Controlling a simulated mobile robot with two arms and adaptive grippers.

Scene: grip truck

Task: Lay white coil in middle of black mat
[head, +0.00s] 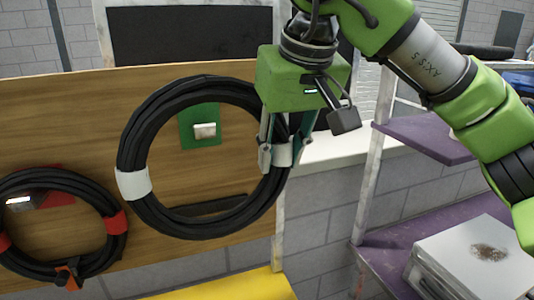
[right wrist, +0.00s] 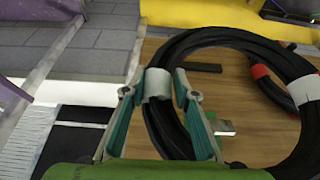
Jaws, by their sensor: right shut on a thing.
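The white coil, a ring of black cable with white bands (head: 133,183), stands upright in front of a wooden board (head: 60,110). My right gripper (head: 282,158) is shut on its right side at a white band. In the right wrist view, the fingers (right wrist: 165,88) lie on both sides of that band on the coil (right wrist: 190,45). A white hook (head: 204,131) on a green patch shows through the ring, below its upper inner edge. I cannot tell whether coil and board touch. My left gripper is not in view. No black mat can be made out with certainty.
A black coil with red bands (head: 115,222) hangs at the lower left of the board. A yellow surface (head: 225,287) lies below. Purple shelves (head: 425,137) stand at the right, with a white box (head: 475,255) on the lower one. A dark panel (head: 190,35) is behind the board.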

